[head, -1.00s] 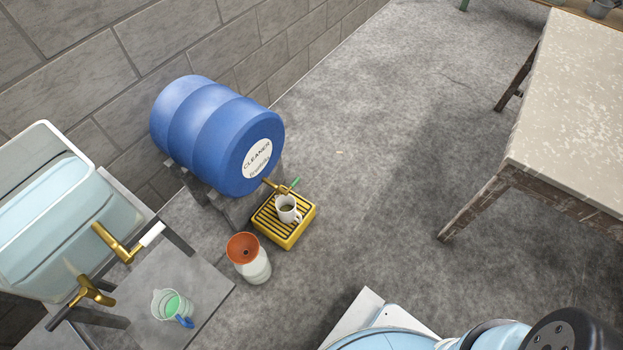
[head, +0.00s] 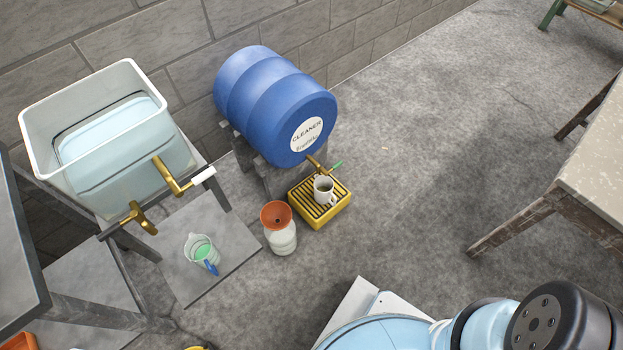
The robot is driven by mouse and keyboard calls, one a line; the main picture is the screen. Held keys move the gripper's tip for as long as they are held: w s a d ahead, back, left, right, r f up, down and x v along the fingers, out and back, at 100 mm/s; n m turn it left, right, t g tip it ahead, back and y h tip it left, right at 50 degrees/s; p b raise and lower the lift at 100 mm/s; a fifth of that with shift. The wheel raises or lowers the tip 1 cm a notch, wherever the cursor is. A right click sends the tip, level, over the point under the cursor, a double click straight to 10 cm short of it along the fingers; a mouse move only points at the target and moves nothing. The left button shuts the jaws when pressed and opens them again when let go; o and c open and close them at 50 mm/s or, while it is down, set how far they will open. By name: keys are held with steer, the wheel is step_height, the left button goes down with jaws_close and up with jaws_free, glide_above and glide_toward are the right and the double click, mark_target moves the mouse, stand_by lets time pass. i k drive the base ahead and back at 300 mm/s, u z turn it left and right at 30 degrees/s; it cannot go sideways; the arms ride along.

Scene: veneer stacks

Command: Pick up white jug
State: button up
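A small white jug or mug (head: 324,190) stands upright on a yellow drip tray (head: 335,214) with dark slats, under the brass tap of the blue drum. It seems to hold something dark. A second jug, clear with green liquid and a blue handle (head: 202,251), stands on a grey slab to the left. A pale container with an orange funnel-like top (head: 279,229) stands on the floor between them. My arm shows at the bottom right, well apart from these things. My gripper's fingers are not in view.
The blue drum (head: 265,100) marked CLEANER lies on a stand by the block wall. A white tub (head: 85,115) with brass taps stands at left beside a dark table edge (head: 18,270). A worn table (head: 600,180) is at right. The floor between is clear.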

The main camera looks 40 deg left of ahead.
mark_target(323, 185)
steer(key=u, duration=1.85)
steer(key=k, duration=0.45)
steer(key=z, duration=0.1)
steer(key=i, duration=0.5)
steer(key=z, duration=0.15)
